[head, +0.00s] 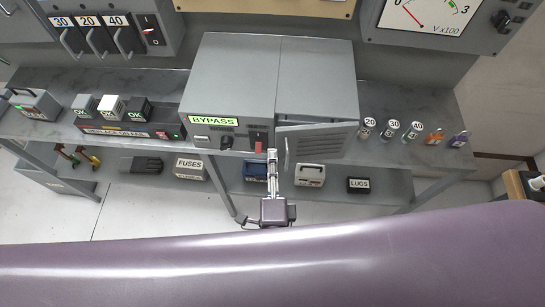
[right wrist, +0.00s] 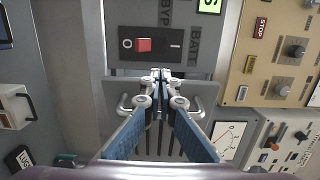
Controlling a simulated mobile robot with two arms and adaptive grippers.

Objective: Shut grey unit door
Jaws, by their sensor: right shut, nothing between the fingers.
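The grey unit (head: 235,75) stands on the shelf, with a green BYPASS label and a red switch (head: 258,146) on its front. Its louvred door (head: 320,147) is at the right of the front and stands ajar, its left side, with the handle (head: 286,152), swung outward. My right gripper (head: 272,154) is shut and empty, in front of the unit just left of the door's handle side. In the right wrist view, the shut fingertips (right wrist: 160,75) are below the red switch (right wrist: 144,45), and the fingers partly hide the slotted door panel. My left gripper is not in view.
OK boxes (head: 110,107) stand left of the unit. Several labelled cylinders (head: 392,128) stand to its right. The lower shelf holds a FUSES box (head: 190,168), a blue box (head: 255,171), a beige box (head: 310,174) and a LUGS box (head: 358,185).

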